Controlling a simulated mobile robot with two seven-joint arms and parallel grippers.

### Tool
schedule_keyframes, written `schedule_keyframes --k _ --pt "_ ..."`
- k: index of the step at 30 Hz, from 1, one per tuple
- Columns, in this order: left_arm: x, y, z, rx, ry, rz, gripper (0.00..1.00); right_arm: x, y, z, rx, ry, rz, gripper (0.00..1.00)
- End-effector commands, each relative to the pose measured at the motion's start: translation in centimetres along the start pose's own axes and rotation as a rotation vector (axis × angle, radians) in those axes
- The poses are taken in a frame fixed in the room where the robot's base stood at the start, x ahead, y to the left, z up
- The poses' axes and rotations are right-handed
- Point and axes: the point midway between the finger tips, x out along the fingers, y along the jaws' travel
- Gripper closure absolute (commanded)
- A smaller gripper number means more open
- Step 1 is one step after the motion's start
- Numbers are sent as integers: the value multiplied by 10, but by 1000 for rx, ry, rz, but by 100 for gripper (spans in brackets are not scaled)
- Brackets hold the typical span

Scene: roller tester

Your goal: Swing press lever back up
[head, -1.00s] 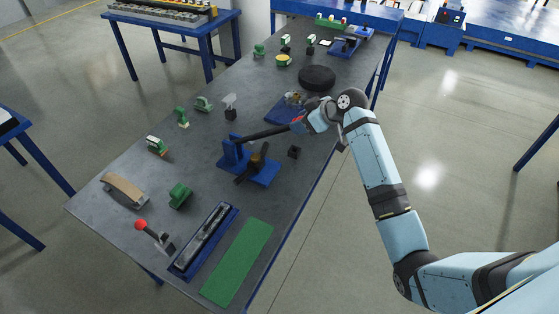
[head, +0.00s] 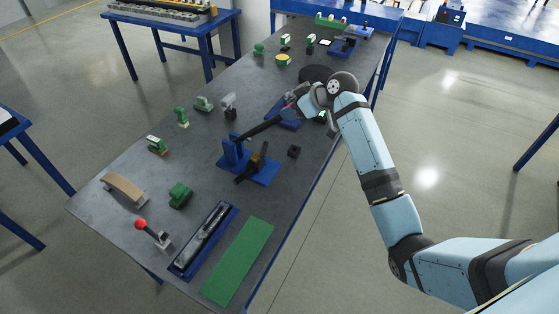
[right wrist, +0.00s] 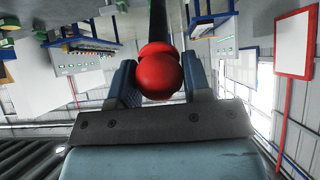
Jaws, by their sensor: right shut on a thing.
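The blue press (head: 232,153) stands on the grey workbench, with a dark lever (head: 262,127) slanting up and right from its post. My right gripper (head: 292,102) is at the lever's outer end, above the bench. In the right wrist view, a red ball knob (right wrist: 158,74) sits between its two blue fingers, with the dark lever shaft (right wrist: 158,20) running away beyond it. The gripper is shut on this knob. In the head view the gripper hides the knob. My left gripper is in neither view.
A red-knobbed lever stand (head: 153,234), a blue tray (head: 204,240) and a green mat (head: 239,260) lie at the near end of the bench (head: 120,225). Small green parts stand along the left side.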

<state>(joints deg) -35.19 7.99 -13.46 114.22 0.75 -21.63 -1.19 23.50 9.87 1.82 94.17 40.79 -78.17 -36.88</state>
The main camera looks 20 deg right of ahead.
Motion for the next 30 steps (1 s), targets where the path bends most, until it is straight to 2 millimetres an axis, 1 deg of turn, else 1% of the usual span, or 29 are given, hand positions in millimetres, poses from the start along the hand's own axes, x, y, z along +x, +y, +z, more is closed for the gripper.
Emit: schedule_keyframes --k 1,6,17,30 --pt "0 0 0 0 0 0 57 0 0 -6 -2 4 0 89" --pt "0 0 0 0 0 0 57 2 0 -16 -1 3 0 89" --pt "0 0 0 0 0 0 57 2 -1 -18 -1 2 -1 89" --pt "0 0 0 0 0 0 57 10 -1 -51 -2 2 -1 89"
